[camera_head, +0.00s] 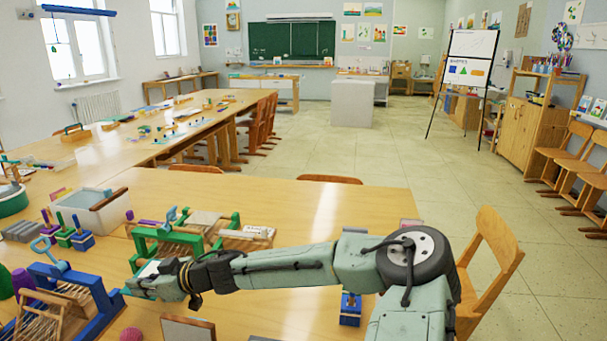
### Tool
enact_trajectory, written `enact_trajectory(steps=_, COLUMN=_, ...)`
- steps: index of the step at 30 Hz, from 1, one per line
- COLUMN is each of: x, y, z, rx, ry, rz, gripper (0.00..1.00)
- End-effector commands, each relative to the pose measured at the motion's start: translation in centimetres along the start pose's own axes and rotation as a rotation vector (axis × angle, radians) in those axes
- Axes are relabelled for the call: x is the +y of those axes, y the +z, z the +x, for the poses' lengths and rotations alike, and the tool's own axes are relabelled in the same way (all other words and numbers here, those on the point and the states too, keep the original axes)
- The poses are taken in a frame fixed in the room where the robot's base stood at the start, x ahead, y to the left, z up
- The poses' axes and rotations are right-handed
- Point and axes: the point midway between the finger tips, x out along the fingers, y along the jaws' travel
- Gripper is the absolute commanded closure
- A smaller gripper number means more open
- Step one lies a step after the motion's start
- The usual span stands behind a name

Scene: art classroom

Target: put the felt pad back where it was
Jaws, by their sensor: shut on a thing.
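My arm reaches left across the near table, and my gripper (145,281) is at its end, low over the table between the blue wooden frame and the green wooden frame. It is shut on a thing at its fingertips. A small teal piece (134,291) shows there and seems to be the felt pad, but it is too small and too covered to be sure of its outline. I cannot tell whether it touches the table. No other felt pad can be made out, and my arm hides part of the tabletop.
The blue frame (88,302) stands close left of my gripper, the green frame (165,240) just behind it. A pink ball (131,334) lies in front. The table's back right (350,205) is clear.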

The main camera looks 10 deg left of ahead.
Motion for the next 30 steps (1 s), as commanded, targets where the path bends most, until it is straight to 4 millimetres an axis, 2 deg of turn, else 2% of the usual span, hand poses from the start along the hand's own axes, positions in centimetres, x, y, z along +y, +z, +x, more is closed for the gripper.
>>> enact_trajectory(steps=5, x=0.0, y=0.4, z=0.1, rx=0.000, ry=0.000, rz=0.001, gripper=1.00)
enact_trajectory(steps=8, x=0.0, y=1.3, z=0.5, rx=0.001, ry=-0.001, rz=0.003, gripper=1.00)
enact_trajectory(steps=23, x=0.0, y=9.4, z=3.5, rx=0.000, ry=0.000, rz=0.004, gripper=1.00)
enact_trajectory(steps=30, x=0.3, y=9.9, z=-0.1, rx=-0.002, ry=0.003, rz=-0.003, gripper=1.00)
